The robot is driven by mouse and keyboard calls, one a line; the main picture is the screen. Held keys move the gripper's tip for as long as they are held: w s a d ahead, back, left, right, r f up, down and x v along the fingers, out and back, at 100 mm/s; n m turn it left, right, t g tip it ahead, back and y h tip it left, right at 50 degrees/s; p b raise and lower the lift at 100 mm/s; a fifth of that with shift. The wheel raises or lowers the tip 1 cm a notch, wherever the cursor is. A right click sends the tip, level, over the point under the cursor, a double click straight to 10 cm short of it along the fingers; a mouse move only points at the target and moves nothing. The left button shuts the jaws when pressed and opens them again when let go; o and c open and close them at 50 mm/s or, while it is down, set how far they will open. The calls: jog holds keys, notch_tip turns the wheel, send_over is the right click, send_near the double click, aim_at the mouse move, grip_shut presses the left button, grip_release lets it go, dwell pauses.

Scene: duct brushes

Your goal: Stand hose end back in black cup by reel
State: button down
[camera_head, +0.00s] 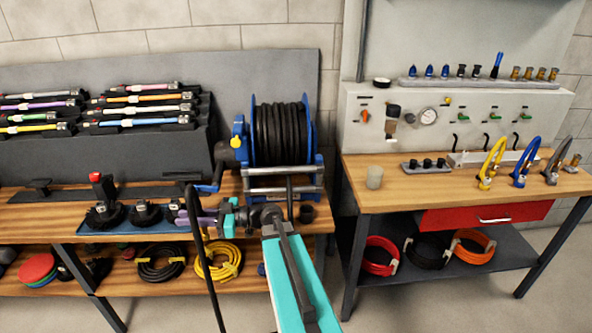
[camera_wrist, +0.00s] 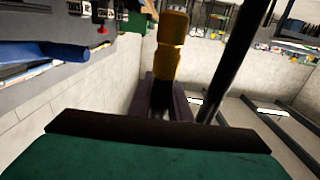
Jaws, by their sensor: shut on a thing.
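The hose reel (camera_head: 279,135) has a blue frame and black hose wound on its drum. It stands on the left wooden bench. A small dark cup (camera_head: 307,213) stands at the bench's front right corner, beside the reel; its inside is hard to see. My gripper (camera_head: 188,216) is left of the cup, in front of the reel's crank side. In the wrist view its purple fingers (camera_wrist: 166,104) are shut on the black hose end just below its brass-coloured fitting (camera_wrist: 172,45). The black hose (camera_head: 207,270) hangs down in front of the bench and crosses the wrist view diagonally.
Brush heads on a blue tray (camera_head: 120,222) sit left of my gripper. A rack of coloured rods (camera_head: 110,120) stands behind. Coiled hoses (camera_head: 217,262) lie on the lower shelf. The right bench (camera_head: 400,190) holds a clear cup (camera_head: 374,177) and fittings, beyond a gap.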

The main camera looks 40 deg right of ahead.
jog(key=s+d+r+m+t+h, duration=0.1)
jog(key=s+d+h, duration=0.1)
jog(key=d, duration=1)
jog(key=s+d+r+m+t+h+p, duration=0.1)
jog(key=s+d, duration=0.3)
jog(key=d, duration=0.7)
jog(key=s+d+r+m+t+h+p, duration=0.1)
jog(key=s+d+r+m+t+h, duration=0.1)
jog(key=d, duration=1)
jog(key=shift+s+d+r+m+t+h, duration=0.3)
jog(key=shift+s+r+m+h, duration=0.15)
jog(key=shift+s+r, duration=0.3)
jog(key=shift+f, duration=0.25)
jog(key=shift+f+b, duration=2.25)
jog(key=shift+f, duration=0.5)
jog(key=shift+s+p, duration=0.1)
jog(key=shift+p, duration=0.3)
jog(key=shift+f+b, duration=0.85)
jog(key=shift+f, duration=1.95)
